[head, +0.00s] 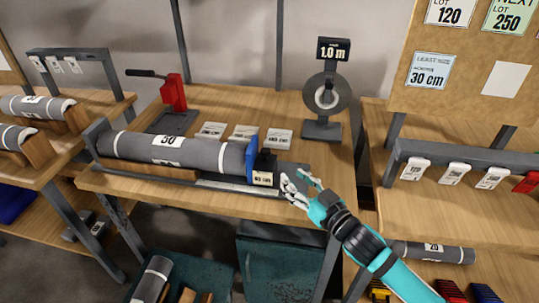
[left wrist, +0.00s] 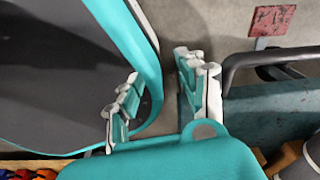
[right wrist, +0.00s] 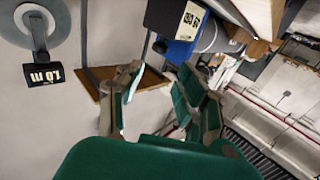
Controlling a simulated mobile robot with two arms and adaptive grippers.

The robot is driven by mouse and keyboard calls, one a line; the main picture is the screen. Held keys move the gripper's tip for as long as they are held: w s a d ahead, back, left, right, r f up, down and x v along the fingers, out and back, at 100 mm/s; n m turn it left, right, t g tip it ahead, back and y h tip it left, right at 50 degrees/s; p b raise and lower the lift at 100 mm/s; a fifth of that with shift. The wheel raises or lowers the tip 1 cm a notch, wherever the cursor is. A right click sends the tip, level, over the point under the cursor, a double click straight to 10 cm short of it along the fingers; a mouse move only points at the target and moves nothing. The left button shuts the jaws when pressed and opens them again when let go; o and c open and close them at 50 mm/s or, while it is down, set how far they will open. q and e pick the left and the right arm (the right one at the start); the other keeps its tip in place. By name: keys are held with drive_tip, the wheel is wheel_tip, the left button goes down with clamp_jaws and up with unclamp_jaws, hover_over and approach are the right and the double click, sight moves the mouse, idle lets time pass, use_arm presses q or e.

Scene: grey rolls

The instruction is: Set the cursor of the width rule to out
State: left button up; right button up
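A grey roll (head: 165,148) with a white label lies along a low rack on the middle bench. A blue disc (head: 252,160) stands at its right end. The cursor appears to be the black block (head: 265,165) with a pale tag, just right of the disc; the tag is too small to read surely. The rule appears to be the long strip (head: 225,184) along the rack's front. The black block also shows in the right wrist view (right wrist: 176,17). My right gripper (head: 298,186) is open and empty, just right of the block and apparently apart from it. My left gripper (left wrist: 160,85) is open and empty, outside the head view.
A dial stand (head: 323,128) with a "1.0 m" sign stands behind right. Side benches hold more rolls and a tag rail (head: 455,158). Bench room is clear around the dial stand.

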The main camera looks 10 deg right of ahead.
sight(269, 155)
drive_tip(key=x, duration=1.1)
drive_tip(key=shift+w+a, duration=0.1)
drive_tip(key=shift+w, duration=0.2)
drive_tip(key=shift+c, duration=0.3)
clamp_jaws()
drive_tip(key=shift+s+p, duration=0.1)
drive_tip(key=shift+p, duration=0.2)
